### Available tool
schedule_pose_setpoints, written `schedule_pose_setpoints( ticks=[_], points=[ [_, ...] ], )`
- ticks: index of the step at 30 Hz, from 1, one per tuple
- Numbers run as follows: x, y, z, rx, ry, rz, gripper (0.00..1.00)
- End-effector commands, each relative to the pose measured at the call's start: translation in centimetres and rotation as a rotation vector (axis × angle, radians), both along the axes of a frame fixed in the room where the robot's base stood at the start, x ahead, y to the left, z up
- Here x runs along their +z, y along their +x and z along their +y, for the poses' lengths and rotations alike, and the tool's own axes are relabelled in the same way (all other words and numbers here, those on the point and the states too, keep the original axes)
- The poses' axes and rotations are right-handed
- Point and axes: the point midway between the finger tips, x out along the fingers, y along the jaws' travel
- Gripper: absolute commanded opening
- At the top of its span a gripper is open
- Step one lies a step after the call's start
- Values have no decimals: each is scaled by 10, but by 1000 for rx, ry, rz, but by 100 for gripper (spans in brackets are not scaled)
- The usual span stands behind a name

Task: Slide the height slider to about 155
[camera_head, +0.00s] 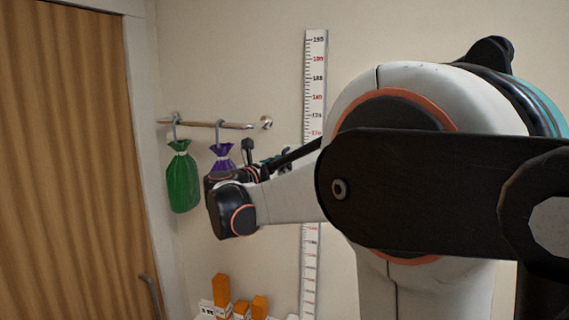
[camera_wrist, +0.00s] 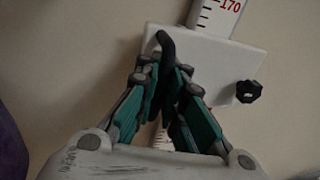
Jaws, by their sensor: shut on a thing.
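The height slider is a white plate (camera_wrist: 215,60) on the wall scale in the wrist view, with a black curved handle (camera_wrist: 165,42) and a black knob (camera_wrist: 248,91) at its right. The red 170 mark shows just beyond the plate's upper edge. My gripper (camera_wrist: 163,80) is shut on the black handle, its teal fingers on both sides of it. In the head view my gripper (camera_head: 270,166) is at the scale, just below the 170 mark. My arm hides most of the slider there. The height scale (camera_head: 316,75) is a white vertical strip with black and red numbers.
Orange boxes (camera_head: 222,290) stand below. A wooden door (camera_head: 65,160) is at the left.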

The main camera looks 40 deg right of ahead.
Motion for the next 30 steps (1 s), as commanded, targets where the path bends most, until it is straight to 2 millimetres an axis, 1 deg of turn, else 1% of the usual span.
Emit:
schedule_pose_setpoints(
  ticks=[8,9,11,20,23,26,29,30],
  points=[
    [0,0,1,2,0,0,0],
    [0,0,1,2,0,0,16],
    [0,0,1,2,0,0,29],
    [0,0,1,1,0,0,29],
    [0,-1,4,2,0,0,29],
    [0,-3,13,2,0,0,29],
    [0,-9,29,4,0,0,29],
    [0,-11,37,5,0,0,29]
  ],
)
